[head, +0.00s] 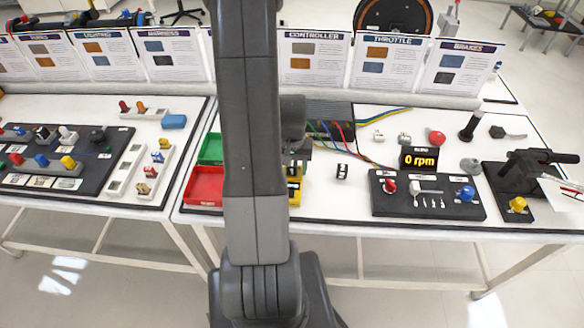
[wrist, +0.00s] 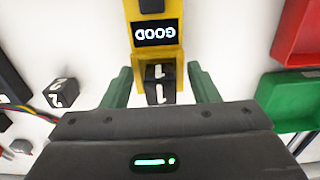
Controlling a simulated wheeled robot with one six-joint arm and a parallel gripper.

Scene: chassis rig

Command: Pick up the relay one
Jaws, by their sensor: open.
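Relay one is a small black block (wrist: 159,84) marked with a white 1 on two faces. In the wrist view it sits at the open end of a yellow tester (wrist: 140,62), whose display reads GOOD upside down. My gripper (wrist: 160,72) is open, with one green finger on each side of the relay and a visible gap to both.
A block marked 2 (wrist: 61,94) stands left in the wrist view, near coloured cables. A red tray (wrist: 298,35) and a green tray (wrist: 288,100) lie to the right. In the head view, a dark panel (head: 425,208) and an rpm display (head: 419,160) stand right on the white table.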

